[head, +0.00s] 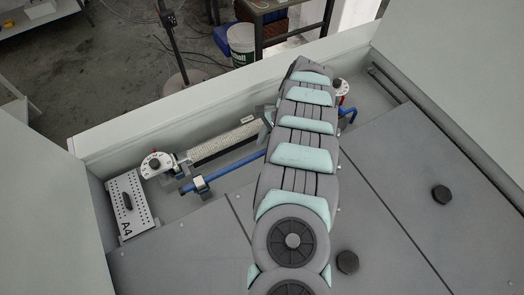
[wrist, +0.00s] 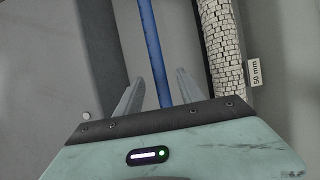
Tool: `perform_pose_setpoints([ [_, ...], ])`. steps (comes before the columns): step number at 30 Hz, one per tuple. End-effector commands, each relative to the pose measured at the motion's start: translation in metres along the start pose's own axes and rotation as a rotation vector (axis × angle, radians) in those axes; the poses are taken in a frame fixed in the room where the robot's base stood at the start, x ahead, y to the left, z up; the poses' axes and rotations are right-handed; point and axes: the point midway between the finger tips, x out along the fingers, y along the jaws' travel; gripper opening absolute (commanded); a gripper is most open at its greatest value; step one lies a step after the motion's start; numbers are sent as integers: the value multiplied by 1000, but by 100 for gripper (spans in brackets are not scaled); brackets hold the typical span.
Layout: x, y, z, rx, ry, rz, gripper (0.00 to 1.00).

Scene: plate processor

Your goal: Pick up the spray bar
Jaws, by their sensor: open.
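The spray bar appears to be the long thin blue rod (head: 234,168) lying along the trough at the back of the machine. My arm hides its middle in the head view, and a blue end shows to the right of the arm. In the wrist view the blue rod (wrist: 151,40) runs down the picture between the two fingers of my gripper (wrist: 160,77). The gripper is open, with one finger on each side of the rod and a gap to both. I cannot tell how far above the rod the fingertips are. My arm hides the gripper in the head view.
A white textured roller (head: 225,142) lies beside the rod, and close right of the fingers in the wrist view (wrist: 221,50). A perforated "A4" box (head: 130,203) and a dial (head: 156,164) stand at the left. Grey panels with black knobs (head: 347,262) lie in front.

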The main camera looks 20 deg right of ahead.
Motion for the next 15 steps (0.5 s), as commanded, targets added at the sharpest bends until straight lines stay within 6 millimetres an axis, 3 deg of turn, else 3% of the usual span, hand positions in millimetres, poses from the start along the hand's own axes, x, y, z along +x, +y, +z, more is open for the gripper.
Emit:
perform_pose_setpoints([
  [4, 21, 2, 1, 1, -4, 5, 45],
  [11, 23, 1, 1, 1, -3, 2, 45],
  [15, 23, 1, 1, 1, -2, 2, 34],
])
